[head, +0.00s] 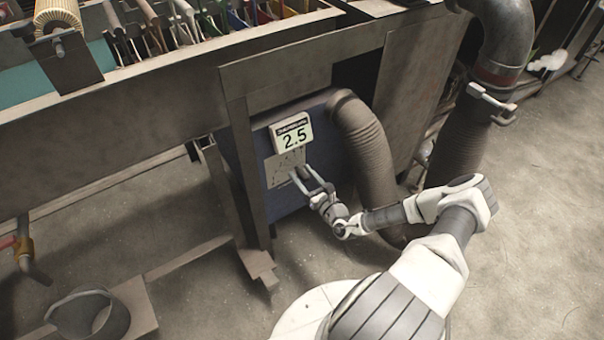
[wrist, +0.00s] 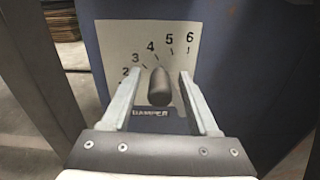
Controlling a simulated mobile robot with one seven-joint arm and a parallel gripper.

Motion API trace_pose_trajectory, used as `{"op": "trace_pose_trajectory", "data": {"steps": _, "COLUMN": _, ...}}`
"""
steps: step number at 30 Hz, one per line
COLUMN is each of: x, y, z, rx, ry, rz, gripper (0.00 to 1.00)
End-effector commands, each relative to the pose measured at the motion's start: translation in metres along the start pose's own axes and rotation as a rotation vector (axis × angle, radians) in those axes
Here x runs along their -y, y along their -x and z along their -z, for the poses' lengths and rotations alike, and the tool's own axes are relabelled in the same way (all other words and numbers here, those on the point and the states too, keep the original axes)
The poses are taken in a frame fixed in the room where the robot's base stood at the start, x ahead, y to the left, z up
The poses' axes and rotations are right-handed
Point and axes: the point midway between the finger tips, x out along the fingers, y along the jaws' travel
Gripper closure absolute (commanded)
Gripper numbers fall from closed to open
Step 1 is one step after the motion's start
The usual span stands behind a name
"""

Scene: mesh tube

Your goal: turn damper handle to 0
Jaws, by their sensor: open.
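The damper handle (wrist: 159,88) is a dark rounded knob on a pale dial plate (wrist: 112,40) marked with numbers; 2 to 6 are readable. The handle's upper end lies just below the mark near 4. The word under the dial is partly covered. In the wrist view my gripper (wrist: 160,73) is open, with one finger on each side of the handle and visible gaps between. In the head view my gripper (head: 300,171) is at the dial plate (head: 280,172) on the blue box, below a white display (head: 292,134) reading 2.5. The handle cannot be made out there.
A ribbed hose (head: 365,150) curves down just right of the box. A metal frame leg (head: 246,175) stands close on its left, under the long machine table (head: 120,125). A large pipe (head: 462,125) stands further right. Open floor (head: 530,230) lies at right.

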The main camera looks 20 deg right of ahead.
Motion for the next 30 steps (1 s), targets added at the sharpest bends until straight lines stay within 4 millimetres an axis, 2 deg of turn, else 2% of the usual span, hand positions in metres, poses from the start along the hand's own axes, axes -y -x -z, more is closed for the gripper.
{"op": "trace_pose_trajectory", "data": {"steps": 4, "x": -0.0001, "y": 0.0, "z": 0.0, "rx": 0.0, "ry": 0.0, "rz": 0.0, "gripper": 0.39}}
{"op": "trace_pose_trajectory", "data": {"steps": 5, "x": -0.0001, "y": 0.0, "z": 0.0, "rx": 0.0, "ry": 0.0, "rz": 0.0, "gripper": 0.43}}
{"op": "trace_pose_trajectory", "data": {"steps": 12, "x": 0.0, "y": 0.0, "z": 0.0, "rx": 0.0, "ry": 0.0, "rz": 0.0, "gripper": 0.86}}
{"op": "trace_pose_trajectory", "data": {"steps": 15, "x": 0.0, "y": 0.0, "z": -0.0001, "rx": 0.0, "ry": 0.0, "rz": 0.0, "gripper": 1.0}}
{"op": "trace_pose_trajectory", "data": {"steps": 30, "x": 0.0003, "y": -0.0001, "z": -0.0002, "rx": 0.001, "ry": 0.0, "rz": 0.0, "gripper": 1.0}}
